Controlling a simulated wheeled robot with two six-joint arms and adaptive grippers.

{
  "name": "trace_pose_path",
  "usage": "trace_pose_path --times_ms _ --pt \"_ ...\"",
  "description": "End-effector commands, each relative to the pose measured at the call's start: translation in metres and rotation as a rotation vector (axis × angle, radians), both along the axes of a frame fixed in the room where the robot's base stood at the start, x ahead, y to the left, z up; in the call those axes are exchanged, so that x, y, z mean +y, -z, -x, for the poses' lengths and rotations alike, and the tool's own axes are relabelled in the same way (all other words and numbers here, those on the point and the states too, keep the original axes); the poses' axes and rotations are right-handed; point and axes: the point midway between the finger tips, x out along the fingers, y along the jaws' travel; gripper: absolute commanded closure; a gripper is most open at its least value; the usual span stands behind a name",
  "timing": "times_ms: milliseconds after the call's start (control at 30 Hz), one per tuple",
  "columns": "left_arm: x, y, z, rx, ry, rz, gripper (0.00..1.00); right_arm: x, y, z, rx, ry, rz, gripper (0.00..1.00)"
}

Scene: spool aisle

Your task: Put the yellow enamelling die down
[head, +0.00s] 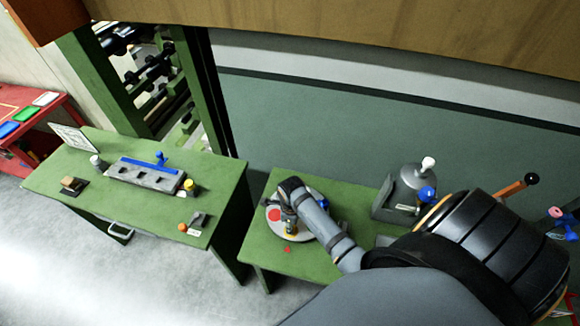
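My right gripper (289,217) comes in from the right and points down over a round pale plate (302,194) on the right green table. It looks shut on a small yellow piece, the yellow enamelling die (292,231), which shows just below the fingertips. The fingers and wrist hide most of it, and I cannot tell whether it touches the plate. A red disc (274,215) is on the plate's left side. Another yellow-topped piece (191,184) is at the right end of a grey slotted block (146,177) on the left green table. My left gripper is not in view.
The left green table (225,190) also bears a blue bar, a small cup (96,161), a brown block (73,185) and an orange piece (182,227). A grey fixture (405,196) stands right of the plate. A red mark (287,249) lies in front of it.

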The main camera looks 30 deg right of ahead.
Motion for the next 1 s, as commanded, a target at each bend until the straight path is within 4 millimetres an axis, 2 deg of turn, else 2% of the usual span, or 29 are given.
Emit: trace_pose_path --times_ms 33,167,367,533,667,800,1000 --pt "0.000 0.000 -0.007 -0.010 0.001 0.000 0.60 0.000 0.001 0.001 0.003 0.000 -0.001 0.68" --pt "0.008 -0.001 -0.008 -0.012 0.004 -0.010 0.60 0.000 0.001 0.001 0.003 0.000 -0.002 0.51" --pt "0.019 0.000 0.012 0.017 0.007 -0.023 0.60 0.000 0.000 0.001 0.002 0.000 -0.001 0.51" --pt "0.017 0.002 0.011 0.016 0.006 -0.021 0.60 0.000 -0.006 -0.001 -0.002 -0.001 -0.001 0.51" --pt "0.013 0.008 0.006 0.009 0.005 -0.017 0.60 0.000 -0.029 0.000 -0.002 -0.002 -0.002 0.51" --pt "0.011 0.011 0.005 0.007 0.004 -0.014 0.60 0.000 -0.065 -0.001 -0.004 -0.002 0.000 0.51" --pt "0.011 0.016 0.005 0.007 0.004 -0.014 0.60 0.000 -0.105 -0.001 -0.002 -0.003 -0.001 0.51"
